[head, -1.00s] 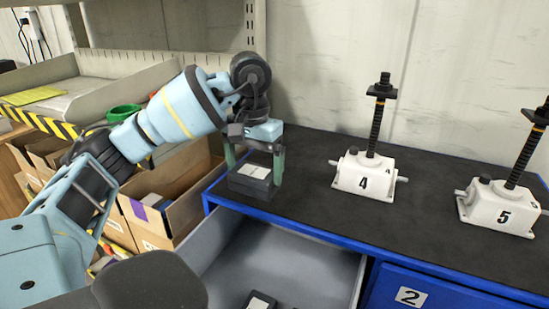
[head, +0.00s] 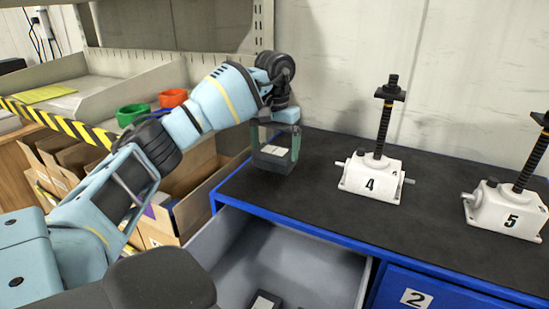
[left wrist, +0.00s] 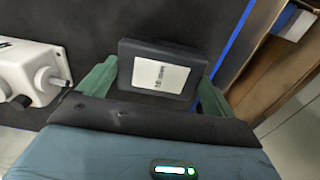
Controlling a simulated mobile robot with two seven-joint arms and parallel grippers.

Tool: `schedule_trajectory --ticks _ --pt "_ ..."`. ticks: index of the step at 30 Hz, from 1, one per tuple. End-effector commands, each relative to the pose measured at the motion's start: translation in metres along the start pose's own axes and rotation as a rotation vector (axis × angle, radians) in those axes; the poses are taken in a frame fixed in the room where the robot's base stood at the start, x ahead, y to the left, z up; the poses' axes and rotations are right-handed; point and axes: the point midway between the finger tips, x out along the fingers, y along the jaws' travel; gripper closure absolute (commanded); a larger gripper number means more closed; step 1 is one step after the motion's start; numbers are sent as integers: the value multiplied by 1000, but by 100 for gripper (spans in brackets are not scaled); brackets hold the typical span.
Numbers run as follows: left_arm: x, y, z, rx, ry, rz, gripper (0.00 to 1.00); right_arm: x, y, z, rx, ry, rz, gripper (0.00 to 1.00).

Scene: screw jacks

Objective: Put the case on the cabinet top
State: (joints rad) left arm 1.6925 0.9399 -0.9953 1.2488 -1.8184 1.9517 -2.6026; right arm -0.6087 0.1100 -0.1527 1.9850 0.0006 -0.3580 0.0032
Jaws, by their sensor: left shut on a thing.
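The case (head: 270,161) is a small dark box with a white label. My left gripper (head: 276,140) is shut on it, with a green finger on each side. The case is over the back left part of the black cabinet top (head: 330,215); I cannot tell whether it touches the surface. In the left wrist view the case (left wrist: 158,72) sits level between the green fingers, with the cabinet's blue edge to its right. My right gripper is not in view.
White screw jack 4 (head: 370,178) stands right of the case, and jack 5 (head: 507,208) farther right. Below, a grey drawer (head: 290,262) is open with another dark labelled item (head: 263,301) in it. Cardboard boxes (head: 190,205) and a shelf (head: 75,105) are on the left.

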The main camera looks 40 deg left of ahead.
Motion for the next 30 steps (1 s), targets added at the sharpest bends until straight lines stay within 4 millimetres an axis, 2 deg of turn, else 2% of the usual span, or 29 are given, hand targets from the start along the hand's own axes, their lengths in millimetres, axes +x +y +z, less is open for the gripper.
schedule_trajectory --ticks 10,23,24,25,30 --pt "32 0 1 -1 2 2 43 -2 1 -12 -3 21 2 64" --pt "38 0 1 0 0 1 43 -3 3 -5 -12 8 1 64" --pt "38 0 1 0 -1 1 4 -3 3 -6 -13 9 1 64" --pt "38 0 1 0 0 1 0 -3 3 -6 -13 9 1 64" --pt "38 0 1 -1 0 1 0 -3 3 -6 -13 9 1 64"
